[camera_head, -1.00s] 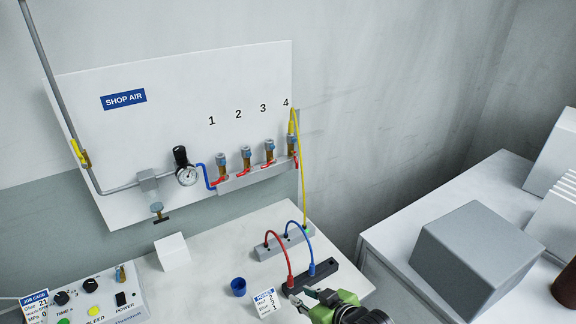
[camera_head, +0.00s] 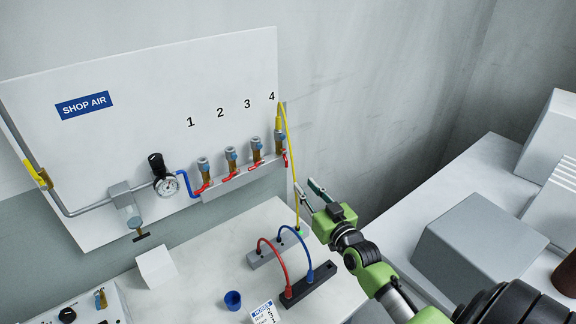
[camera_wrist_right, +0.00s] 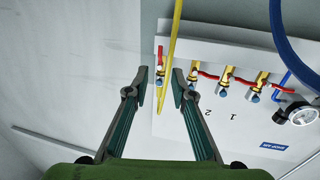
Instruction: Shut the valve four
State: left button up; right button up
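Valve four (camera_head: 279,142) is the rightmost brass valve on the grey manifold, below the printed "4". A yellow hose (camera_head: 290,140) runs from its top down to the bench. Its red handle (camera_head: 285,158) looks upright in the picture, partly seen edge-on. My right gripper (camera_head: 308,190) is open and empty, below and to the right of valve four, apart from it. In the right wrist view, the fingers (camera_wrist_right: 161,82) are spread, with the yellow hose and valve four (camera_wrist_right: 160,72) appearing between and beyond the fingertips. My left gripper is not in view.
Several valves with slanted red handles (camera_head: 243,171) stand left of valve four. A pressure gauge (camera_head: 166,186) is further left. Red and blue cables loop up from black (camera_head: 308,284) and grey (camera_head: 268,256) blocks on the bench. A grey box (camera_head: 480,245) stands on the right table.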

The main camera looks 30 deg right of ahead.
aim_at(287, 165)
jog(key=w, duration=0.7)
jog(key=w+d, duration=0.1)
jog(key=w, duration=0.2)
jog(key=shift+w+d+f, duration=0.1)
jog(key=shift+w, duration=0.05)
jog(key=shift+w+f, duration=0.1)
jog(key=shift+w, duration=0.25)
jog(key=shift+w+d, duration=0.1)
jog(key=shift+w, duration=0.25)
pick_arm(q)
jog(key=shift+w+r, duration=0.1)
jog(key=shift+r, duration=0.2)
pick_arm(e)
grip_shut()
